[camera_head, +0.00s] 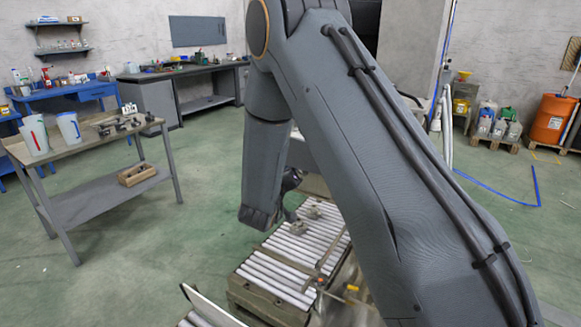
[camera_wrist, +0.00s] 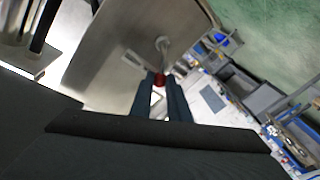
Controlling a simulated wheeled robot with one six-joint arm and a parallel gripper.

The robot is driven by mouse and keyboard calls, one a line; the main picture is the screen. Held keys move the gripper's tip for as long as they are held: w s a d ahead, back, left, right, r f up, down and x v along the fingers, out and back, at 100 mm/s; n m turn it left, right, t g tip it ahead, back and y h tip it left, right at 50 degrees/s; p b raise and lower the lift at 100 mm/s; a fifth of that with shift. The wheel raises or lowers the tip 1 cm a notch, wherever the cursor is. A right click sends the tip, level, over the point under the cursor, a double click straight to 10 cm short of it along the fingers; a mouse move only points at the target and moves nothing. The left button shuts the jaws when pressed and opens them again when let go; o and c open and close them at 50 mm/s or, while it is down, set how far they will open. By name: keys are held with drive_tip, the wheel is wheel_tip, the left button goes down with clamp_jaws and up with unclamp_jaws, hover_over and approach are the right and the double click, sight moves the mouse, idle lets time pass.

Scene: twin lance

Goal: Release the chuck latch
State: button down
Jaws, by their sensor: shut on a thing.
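In the wrist view, my gripper (camera_wrist: 161,76) is shut on a small red piece (camera_wrist: 159,81), held between its two dark fingers. In the head view my own arm crosses the middle and hides the gripper and the latch.
In the head view, a roller conveyor (camera_head: 275,274) runs below my arm. A table (camera_head: 92,136) with pitchers and metal parts stands at left. A blue workbench (camera_head: 75,92) and a dark workbench (camera_head: 185,70) line the back. An orange drum (camera_head: 553,118) stands at right. Green floor is open between.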

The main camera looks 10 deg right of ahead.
drive_tip(key=s+d+m+h+b, duration=0.1)
drive_tip(key=m+b, duration=0.2)
drive_tip(key=m, duration=0.2)
drive_tip(key=s+d+m+h+b, duration=0.1)
drive_tip(key=m+b, duration=0.3)
drive_tip(key=m, duration=0.1)
drive_tip(key=s+d+m+h+b, duration=0.1)
drive_tip(key=m+h+b, duration=0.1)
drive_tip(key=m, duration=0.3)
drive_tip(key=shift+s+d+f+b, duration=0.35)
drive_tip(key=shift+s+b, duration=0.05)
drive_tip(key=shift+b, duration=0.5)
drive_tip(key=shift+m, duration=0.4)
drive_tip(key=c, duration=1.7)
unclamp_jaws()
drive_tip(key=shift+s, duration=0.1)
